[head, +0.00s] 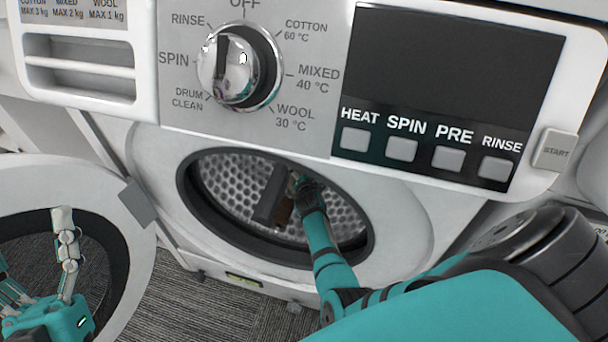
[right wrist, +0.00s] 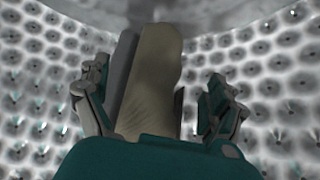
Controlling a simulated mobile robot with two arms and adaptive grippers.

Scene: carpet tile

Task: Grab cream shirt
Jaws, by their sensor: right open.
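A tan-cream folded piece, which looks like the cream shirt (right wrist: 152,75), stands between the spread fingers of my right gripper (right wrist: 158,85) in the right wrist view. The fingers are open, with a gap on each side of it; its lower end is hidden by the gripper body. In the head view my right gripper (head: 292,190) reaches through the round opening into the washer drum (head: 225,180). A small brownish patch (head: 284,212) beside it may be the shirt. My left gripper (head: 32,255) is open and empty in front of the swung-open door.
A dark grey slab (right wrist: 123,72) stands against the shirt's left side, also seen in the drum (head: 267,197). The dark drum rim (head: 240,243) surrounds my right arm. The open washer door (head: 125,225) is at left. The control panel (head: 330,85) is above.

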